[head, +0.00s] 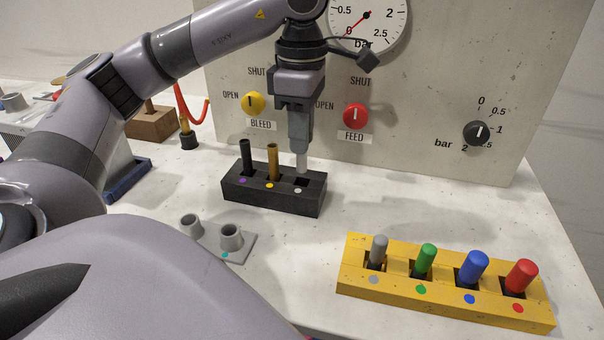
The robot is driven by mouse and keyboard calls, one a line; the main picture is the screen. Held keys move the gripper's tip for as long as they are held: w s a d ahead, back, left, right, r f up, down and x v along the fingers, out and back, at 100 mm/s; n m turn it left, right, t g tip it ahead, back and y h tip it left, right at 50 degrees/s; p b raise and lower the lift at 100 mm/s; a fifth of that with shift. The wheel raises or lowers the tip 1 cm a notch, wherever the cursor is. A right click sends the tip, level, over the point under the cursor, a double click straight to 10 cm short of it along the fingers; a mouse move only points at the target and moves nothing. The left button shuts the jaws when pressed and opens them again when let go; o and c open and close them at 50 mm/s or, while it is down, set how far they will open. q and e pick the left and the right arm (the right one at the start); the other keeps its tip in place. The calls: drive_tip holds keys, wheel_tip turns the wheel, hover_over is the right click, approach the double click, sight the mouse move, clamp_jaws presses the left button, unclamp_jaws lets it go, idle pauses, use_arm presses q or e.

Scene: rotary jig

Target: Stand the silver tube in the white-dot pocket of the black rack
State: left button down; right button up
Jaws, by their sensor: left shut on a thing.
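My left gripper (300,135) points down and is shut on the silver tube (302,162), which hangs upright below the fingers. The black rack (250,191) stands on the table under it. The tube's lower end shows at the right-hand pocket, the one marked with a white dot (298,190). I cannot tell whether the tip is just above the pocket or slightly inside it. A black tube (246,155) stands in the purple-dot pocket and a brass tube (272,160) in the yellow-dot pocket. My right gripper is not in view.
A panel (420,100) with a yellow knob (254,103), a red knob (355,116) and a black knob (477,133) rises behind. A yellow rack (440,303) holds several coloured pegs at front right. A grey double-cup fixture (240,249) lies in front.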

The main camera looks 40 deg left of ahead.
sight(301, 170)
use_arm(q)
drive_tip(key=shift+f, duration=0.9)
wheel_tip(301, 170, down, 4)
drive_tip(key=shift+f+b, duration=0.2)
drive_tip(key=shift+b, duration=0.1)
drive_tip(key=shift+f, duration=0.2)
drive_tip(key=c, duration=1.1)
unclamp_jaws()
drive_tip(key=shift+o, duration=0.2)
drive_tip(key=shift+r, duration=0.15)
